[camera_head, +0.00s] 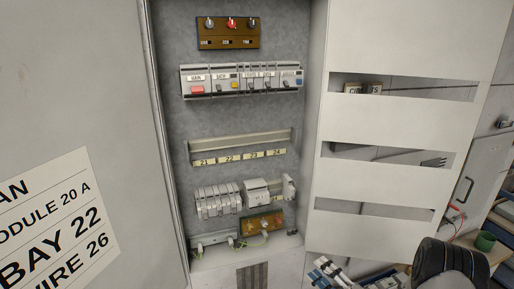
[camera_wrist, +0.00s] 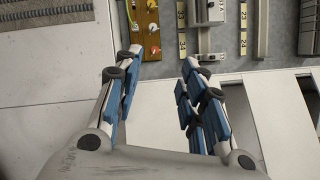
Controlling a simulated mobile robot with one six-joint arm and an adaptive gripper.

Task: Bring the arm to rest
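My gripper (camera_wrist: 160,62) is open in the wrist view, its two blue-padded fingers apart with nothing between them. Beyond the fingertips are a pale cabinet surface and part of the grey equipment panel. In the head view my gripper (camera_head: 332,274) shows at the bottom right, in front of and below the open cabinet door (camera_head: 410,120). It is apart from the modules inside the cabinet. Its tips are small there and the lower part is cut off by the frame edge.
The open cabinet (camera_head: 230,130) holds a row of breakers (camera_head: 243,80), a labelled bare rail (camera_head: 240,143), white modules (camera_head: 217,200) and a brown terminal board (camera_head: 262,222). A left door (camera_head: 75,120) carries a bay label. A green cup (camera_head: 485,241) stands at the far right.

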